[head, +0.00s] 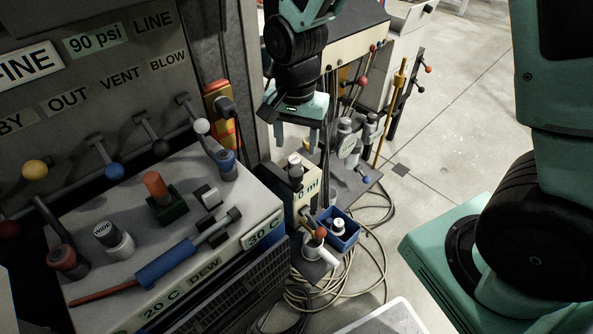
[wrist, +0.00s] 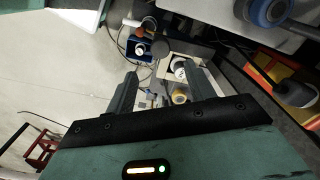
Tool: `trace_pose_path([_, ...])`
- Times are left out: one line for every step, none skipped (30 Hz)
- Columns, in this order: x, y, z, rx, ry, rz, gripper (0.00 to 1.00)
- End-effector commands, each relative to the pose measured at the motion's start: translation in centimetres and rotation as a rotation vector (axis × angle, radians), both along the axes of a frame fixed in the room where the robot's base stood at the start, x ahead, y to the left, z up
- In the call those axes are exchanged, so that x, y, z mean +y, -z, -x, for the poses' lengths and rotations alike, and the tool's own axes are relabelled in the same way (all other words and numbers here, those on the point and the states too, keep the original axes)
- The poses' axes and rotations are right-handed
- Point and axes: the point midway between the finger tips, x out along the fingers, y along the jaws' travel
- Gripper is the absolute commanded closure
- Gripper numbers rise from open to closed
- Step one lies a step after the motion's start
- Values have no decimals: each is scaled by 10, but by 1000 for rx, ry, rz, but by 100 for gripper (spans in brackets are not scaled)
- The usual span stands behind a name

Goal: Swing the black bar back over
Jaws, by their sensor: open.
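Several levers with coloured knobs stick out from the grey panel on the left in the head view. One has a black knob (head: 160,147) on a grey arm, below the VENT label; I cannot tell for sure that it is the black bar. A blue-knobbed lever (head: 115,171) is to its left and a white-knobbed lever (head: 202,126) to its right. My gripper (head: 296,147) points down, open and empty, right of the panel above a box marked ml (head: 304,198). Its two fingers also show apart in the wrist view (wrist: 160,76).
A bench top below the levers holds an orange-topped knob (head: 155,185) and a blue cylinder with a red rod (head: 166,263). A blue bin (head: 347,238) stands right of the box. Cables (head: 370,262) lie on the floor. Open floor (head: 460,120) is at the right.

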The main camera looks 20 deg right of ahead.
Motion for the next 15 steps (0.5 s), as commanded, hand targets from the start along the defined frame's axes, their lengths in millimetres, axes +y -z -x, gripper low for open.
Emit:
trace_pose_path([0, 15, 1, 5, 0, 2, 46])
trace_pose_path([0, 21, 1, 4, 0, 2, 46])
trace_pose_path([0, 29, 1, 4, 0, 2, 46])
trace_pose_path([0, 35, 1, 4, 0, 2, 46])
trace_pose_path([0, 41, 1, 5, 0, 1, 46])
trace_pose_path([0, 49, 1, 4, -1, 1, 46])
trace_pose_path([0, 54, 1, 4, -1, 1, 46])
trace_pose_path([0, 59, 1, 4, -1, 1, 46])
trace_pose_path([0, 65, 1, 4, -1, 1, 46])
trace_pose_path([0, 69, 1, 3, -2, 0, 46])
trace_pose_path([0, 73, 1, 2, -2, 1, 46])
trace_pose_path([0, 77, 1, 2, -2, 1, 46])
trace_pose_path([0, 79, 1, 2, -2, 1, 46])
trace_pose_path([0, 82, 1, 1, -1, 0, 46])
trace_pose_path([0, 84, 0, 1, -1, 0, 46])
